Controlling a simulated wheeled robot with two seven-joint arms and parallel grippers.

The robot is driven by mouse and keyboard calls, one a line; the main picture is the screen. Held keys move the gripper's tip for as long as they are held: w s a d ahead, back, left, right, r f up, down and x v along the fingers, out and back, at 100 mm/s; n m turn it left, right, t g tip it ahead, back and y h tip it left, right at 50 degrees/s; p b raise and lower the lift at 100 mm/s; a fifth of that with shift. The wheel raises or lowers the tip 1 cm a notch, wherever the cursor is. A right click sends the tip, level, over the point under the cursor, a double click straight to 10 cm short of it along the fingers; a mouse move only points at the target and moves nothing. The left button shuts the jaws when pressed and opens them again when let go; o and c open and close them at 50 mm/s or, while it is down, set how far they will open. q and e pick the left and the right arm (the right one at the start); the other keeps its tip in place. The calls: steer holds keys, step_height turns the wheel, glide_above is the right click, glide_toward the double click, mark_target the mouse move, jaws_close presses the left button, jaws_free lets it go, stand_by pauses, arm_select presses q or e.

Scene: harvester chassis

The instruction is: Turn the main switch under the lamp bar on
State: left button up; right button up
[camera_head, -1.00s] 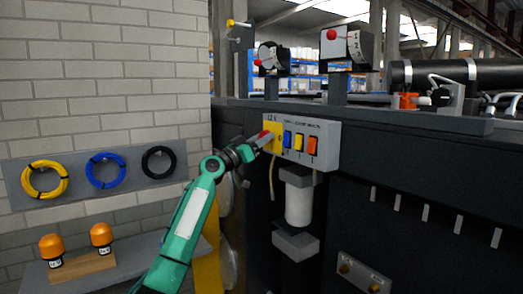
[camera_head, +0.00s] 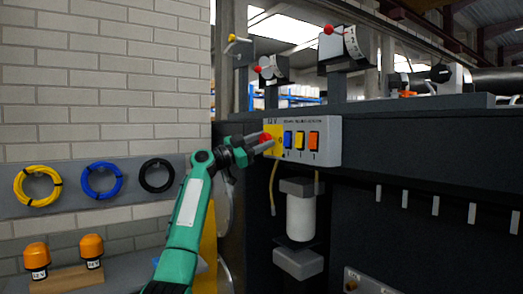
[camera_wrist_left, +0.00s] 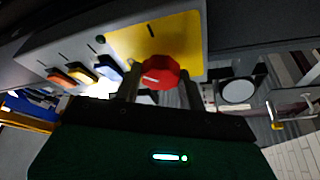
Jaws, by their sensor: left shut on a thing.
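The main switch is a red knob (camera_head: 266,139) on a yellow plate (camera_head: 280,150) at the left end of a light grey switch box (camera_head: 328,140). My left gripper (camera_head: 268,145) reaches it from the left, its fingers on the knob. In the left wrist view the red knob (camera_wrist_left: 160,73) sits between the two fingers (camera_wrist_left: 160,88), shut on its sides. A pale mark shows on the knob's face. The fingers partly cover the plate in the head view. My right gripper is not in view.
Blue (camera_head: 288,139), yellow (camera_head: 300,140) and orange (camera_head: 314,141) rockers sit right of the knob. A white cylinder (camera_head: 300,217) hangs below the box. Red-knobbed levers (camera_head: 344,42) stand above. Cable coils (camera_head: 102,180) hang on the brick wall at left.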

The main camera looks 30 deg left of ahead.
arm_select(q)
steer(key=m+g+h, duration=0.1)
steer(key=m, duration=0.1)
steer(key=shift+r+m, duration=0.15)
steer(key=shift+m, duration=0.15)
steer(key=shift+m+g+p, duration=0.5)
steer(key=shift+m, duration=0.7)
steer(key=m+g+p, duration=0.1)
steer(key=m, duration=0.3)
steer(key=shift+r+g+h+p, duration=0.1)
steer(key=shift+g+h+p, duration=0.2)
steer(key=shift+g+p, duration=0.1)
steer(key=shift+m+g+p, duration=0.4)
steer(key=shift+m+p, duration=0.25)
steer(key=shift+m, duration=0.55)
steer(key=shift+f, duration=0.2)
steer(key=o, duration=1)
steer(key=shift+c, duration=0.2)
steer(key=shift+a, duration=0.1)
